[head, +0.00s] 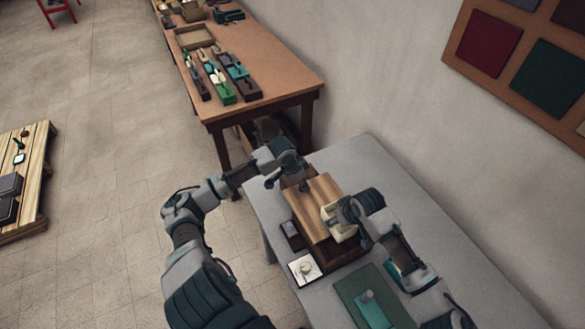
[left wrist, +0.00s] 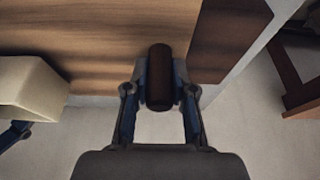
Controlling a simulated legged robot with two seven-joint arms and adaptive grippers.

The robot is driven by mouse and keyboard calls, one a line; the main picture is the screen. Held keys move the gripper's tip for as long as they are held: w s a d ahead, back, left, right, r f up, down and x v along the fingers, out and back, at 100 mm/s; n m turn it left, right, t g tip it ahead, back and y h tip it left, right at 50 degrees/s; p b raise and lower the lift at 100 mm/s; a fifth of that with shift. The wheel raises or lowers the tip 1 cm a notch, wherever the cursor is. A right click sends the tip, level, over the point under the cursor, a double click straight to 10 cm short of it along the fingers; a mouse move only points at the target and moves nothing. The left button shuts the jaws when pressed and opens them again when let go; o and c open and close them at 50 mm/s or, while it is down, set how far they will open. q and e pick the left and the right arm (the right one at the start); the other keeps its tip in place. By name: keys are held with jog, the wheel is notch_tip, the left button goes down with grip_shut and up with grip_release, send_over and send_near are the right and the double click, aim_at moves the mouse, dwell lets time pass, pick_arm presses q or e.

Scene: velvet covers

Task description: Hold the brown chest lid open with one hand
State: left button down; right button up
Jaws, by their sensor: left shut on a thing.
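The brown wooden chest stands on the grey table, its lighter lid (head: 318,200) on top and a dark side (head: 340,252) facing me. My left gripper (head: 298,180) is at the lid's far end. The left wrist view shows its fingers shut on a dark brown rounded handle (left wrist: 160,78) at the edge of the wood (left wrist: 90,40). My right gripper (head: 340,213) is over the lid's right side at a cream block (head: 338,226), which also shows in the left wrist view (left wrist: 30,85). Its fingers are too small to read. I cannot tell how far the lid is raised.
On the grey table (head: 460,265) are a small dark box (head: 293,236), a white square tile with a round piece (head: 304,268) and a green mat (head: 355,286) with a teal cylinder. A wooden table (head: 270,78) behind bears trays and coloured boxes. The grey table's right part is bare.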

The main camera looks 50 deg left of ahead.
pick_arm(q)
jog(key=shift+w+a+r, duration=0.1)
jog(key=shift+w+a, duration=0.25)
jog(key=shift+a, duration=0.9)
jog(key=shift+w+a+f, duration=0.1)
jog(key=shift+w+a, duration=0.3)
jog(key=shift+a, duration=0.85)
jog(key=shift+w+a+r, duration=0.1)
jog(key=shift+w+a, duration=0.25)
jog(key=shift+a, duration=0.9)
pick_arm(e)
jog(key=shift+r, duration=0.1)
